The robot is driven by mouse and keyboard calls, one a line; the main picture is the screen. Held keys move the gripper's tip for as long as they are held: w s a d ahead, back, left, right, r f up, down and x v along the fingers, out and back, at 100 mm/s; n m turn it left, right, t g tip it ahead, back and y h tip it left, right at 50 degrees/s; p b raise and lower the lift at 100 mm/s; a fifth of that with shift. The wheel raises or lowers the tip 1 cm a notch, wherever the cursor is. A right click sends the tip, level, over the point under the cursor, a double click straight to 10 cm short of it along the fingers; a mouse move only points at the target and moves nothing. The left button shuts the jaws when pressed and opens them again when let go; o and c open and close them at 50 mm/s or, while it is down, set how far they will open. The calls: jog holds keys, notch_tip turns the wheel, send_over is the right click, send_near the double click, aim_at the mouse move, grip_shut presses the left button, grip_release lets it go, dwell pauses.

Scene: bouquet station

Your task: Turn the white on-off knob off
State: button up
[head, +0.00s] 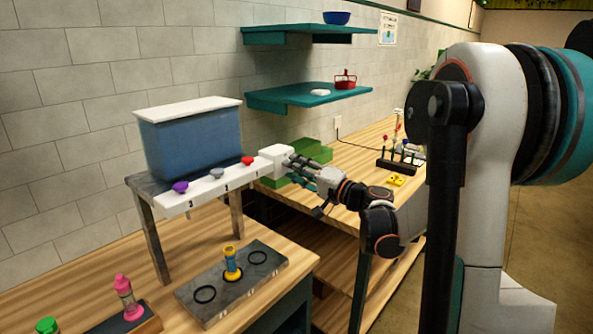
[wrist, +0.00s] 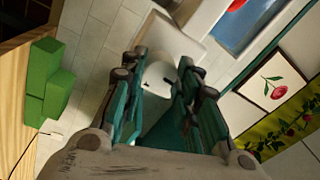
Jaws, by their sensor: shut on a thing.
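The white on-off knob (wrist: 157,80) shows in the wrist view as a pale round shape between my two fingers. It sits on the face of a white box (wrist: 150,32). In the head view this white box (head: 271,156) is at the right end of the white dispenser panel, and my fingers hide the knob. My gripper (head: 292,162) reaches the box from the right and is shut on the knob, with one finger on each side. The knob's off and on marks cannot be read.
The panel carries a purple knob (head: 180,187), a grey knob (head: 216,174) and a red knob (head: 248,160) under a blue tank (head: 192,142). Green blocks (head: 306,158) stand just behind my gripper.

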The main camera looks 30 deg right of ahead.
jog(key=shift+n, duration=1)
jog(key=o, duration=1.1)
jog(key=shift+c, duration=0.2)
jog(key=v, duration=1.2)
jog(key=shift+d, duration=0.15)
jog(key=shift+w+r, duration=0.1)
